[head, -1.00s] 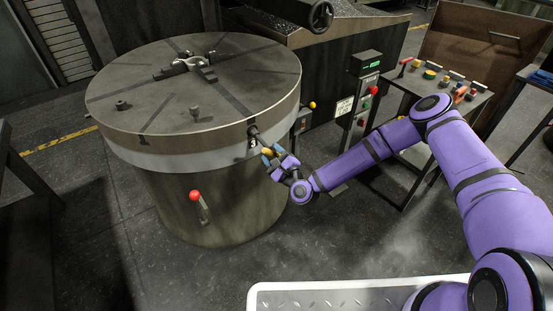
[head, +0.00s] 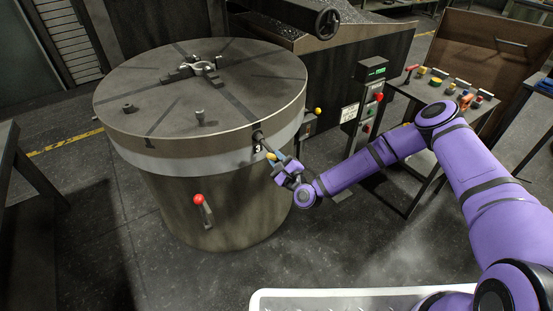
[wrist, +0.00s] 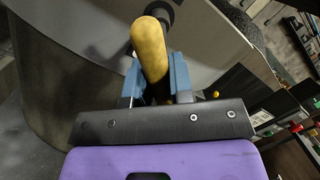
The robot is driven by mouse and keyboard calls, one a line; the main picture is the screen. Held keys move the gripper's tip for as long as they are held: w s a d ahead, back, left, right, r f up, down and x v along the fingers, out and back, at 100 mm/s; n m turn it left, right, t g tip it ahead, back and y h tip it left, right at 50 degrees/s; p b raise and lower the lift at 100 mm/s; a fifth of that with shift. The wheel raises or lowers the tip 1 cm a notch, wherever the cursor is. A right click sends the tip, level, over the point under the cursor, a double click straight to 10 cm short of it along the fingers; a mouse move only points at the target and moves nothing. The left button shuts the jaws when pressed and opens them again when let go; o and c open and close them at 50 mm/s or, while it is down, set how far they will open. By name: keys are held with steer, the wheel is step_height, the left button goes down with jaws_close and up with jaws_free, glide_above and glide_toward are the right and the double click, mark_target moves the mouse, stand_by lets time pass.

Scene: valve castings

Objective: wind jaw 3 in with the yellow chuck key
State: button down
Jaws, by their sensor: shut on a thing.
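The round chuck (head: 150,105) stands at left, with a grey casting (head: 203,64) among the jaws at the middle of its top. A black "3" (head: 258,149) marks the rim below a dark socket (head: 257,135). My gripper (head: 275,160) is just right of this mark, its blue fingers shut on the yellow chuck key (head: 270,156). In the wrist view the key's yellow handle (wrist: 151,50) lies between the fingers of my gripper (wrist: 156,80) and points to a dark round part at the rim. The key's tip is hidden, so its seating is unclear. I cannot single out jaw 3.
A red-knobbed lever (head: 199,200) sticks out from the chuck's base. A control post (head: 365,100) and a table of coloured knobs (head: 440,88) stand to the right. A white-edged tray (head: 350,293) is at the front. The floor between is clear.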

steer(key=shift+r, duration=0.3)
steer(key=shift+r+g+h, duration=0.3)
steer(key=shift+g, duration=0.1)
steer(key=shift+r, duration=0.25)
steer(key=shift+d+f+m, duration=0.1)
steer(key=shift+m, duration=1.9)
steer(key=shift+m, duration=2)
